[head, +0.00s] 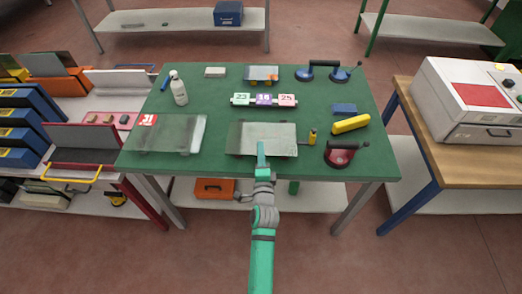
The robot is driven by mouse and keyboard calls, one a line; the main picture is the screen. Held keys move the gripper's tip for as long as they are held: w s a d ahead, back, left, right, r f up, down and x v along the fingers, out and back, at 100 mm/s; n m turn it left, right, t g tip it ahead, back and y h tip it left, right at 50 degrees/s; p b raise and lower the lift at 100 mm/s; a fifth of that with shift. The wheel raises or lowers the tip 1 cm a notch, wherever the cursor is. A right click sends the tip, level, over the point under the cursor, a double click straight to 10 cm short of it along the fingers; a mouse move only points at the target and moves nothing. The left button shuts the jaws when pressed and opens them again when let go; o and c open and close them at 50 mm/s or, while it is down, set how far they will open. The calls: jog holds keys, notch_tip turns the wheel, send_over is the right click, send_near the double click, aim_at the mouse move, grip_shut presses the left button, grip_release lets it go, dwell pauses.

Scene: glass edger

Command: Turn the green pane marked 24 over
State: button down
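A grey-green glass pane (281,138) lies on the green table, in front of the numbered blocks, with a darker strip along its left side. No number 24 can be read on it. Another pane (172,135) lies at the left, with a red label reading 31 at its corner. My gripper (262,149) is at the front edge of the middle pane and overlaps it in the picture. Whether it touches or grips the pane cannot be told, and its finger gap is not visible.
Numbered blocks (264,100) reading 23, 18 and 25 stand behind the middle pane. A white bottle (179,91), a yellow bar (350,124), a red suction cup (341,155) and blue suction cups (322,73) are on the table (220,165). A white machine (465,95) stands right.

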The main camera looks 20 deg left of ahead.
jog(key=shift+f, duration=0.3)
dwell(0.6)
jog(key=c, duration=1.9)
grip_release()
jog(key=shift+f, duration=0.25)
jog(key=v, duration=1)
jog(key=shift+s+d, duration=0.15)
jog(key=shift+s, duration=0.25)
jog(key=shift+r, duration=0.1)
jog(key=s+d+f+n+h, duration=0.3)
jog(key=s+d, duration=0.4)
jog(key=s, duration=0.2)
jog(key=s+d+r+n+h, duration=0.1)
jog(key=s+d+n, duration=0.1)
jog(key=s, duration=0.6)
jog(key=s+d+r+n+g+h, duration=0.1)
jog(key=s+d+r+n, duration=0.1)
jog(key=s+n, duration=0.3)
jog(key=s+d+r+n+h, duration=0.1)
jog(key=s+d+r+n, duration=0.1)
jog(key=s, duration=0.9)
jog(key=shift+d+r+n, duration=0.25)
jog(key=shift+d+n, duration=0.65)
